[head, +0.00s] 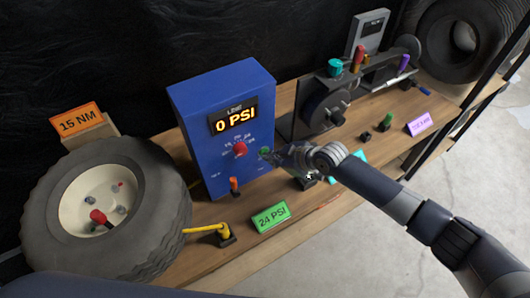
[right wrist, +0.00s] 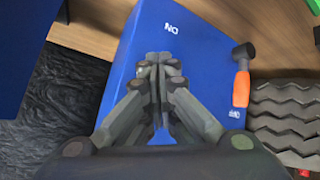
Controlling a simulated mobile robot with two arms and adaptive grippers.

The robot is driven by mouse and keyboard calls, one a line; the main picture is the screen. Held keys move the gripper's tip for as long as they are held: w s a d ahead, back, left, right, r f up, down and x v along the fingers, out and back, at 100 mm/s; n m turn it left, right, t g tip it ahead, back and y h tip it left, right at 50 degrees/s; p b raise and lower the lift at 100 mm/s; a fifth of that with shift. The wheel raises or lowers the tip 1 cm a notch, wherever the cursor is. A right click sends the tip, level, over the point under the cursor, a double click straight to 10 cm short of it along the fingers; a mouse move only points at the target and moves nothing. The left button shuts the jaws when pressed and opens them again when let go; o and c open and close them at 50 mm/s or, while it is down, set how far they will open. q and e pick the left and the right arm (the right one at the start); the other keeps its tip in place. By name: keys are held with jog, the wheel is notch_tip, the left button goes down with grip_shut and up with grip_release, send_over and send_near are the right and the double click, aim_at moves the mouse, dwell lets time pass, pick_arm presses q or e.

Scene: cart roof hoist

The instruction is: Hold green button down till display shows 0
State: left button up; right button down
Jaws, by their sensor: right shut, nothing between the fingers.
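A blue box (head: 190,125) stands on the wooden bench, its display (head: 234,117) reading 0 PSI. Below the display are a red knob (head: 240,149) and, to its right, a green button (head: 265,153). My right gripper (head: 272,157) is shut and empty, its fingertips at the green button; I cannot tell whether they press it. In the right wrist view the shut fingers (right wrist: 159,62) point at the blue box's face (right wrist: 205,45) and cover the button area. My left gripper is not in view.
A wheel with tire (head: 160,215) stands left, by an orange 15 NM sign (head: 77,119). A green 24 PSI sign (head: 271,216), a yellow hose (head: 205,230) and an orange-handled tool (head: 233,186) are near the box. A dark machine (head: 325,105) stands right.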

dwell(0.4)
jog(key=shift+s+d+p, duration=0.5)
jog(key=shift+s+p, duration=0.05)
jog(key=shift+s, duration=0.15)
jog(key=s+d+p, duration=0.1)
jog(key=s, duration=0.1)
jog(key=s+d+p, duration=0.2)
dwell(0.3)
dwell(0.4)
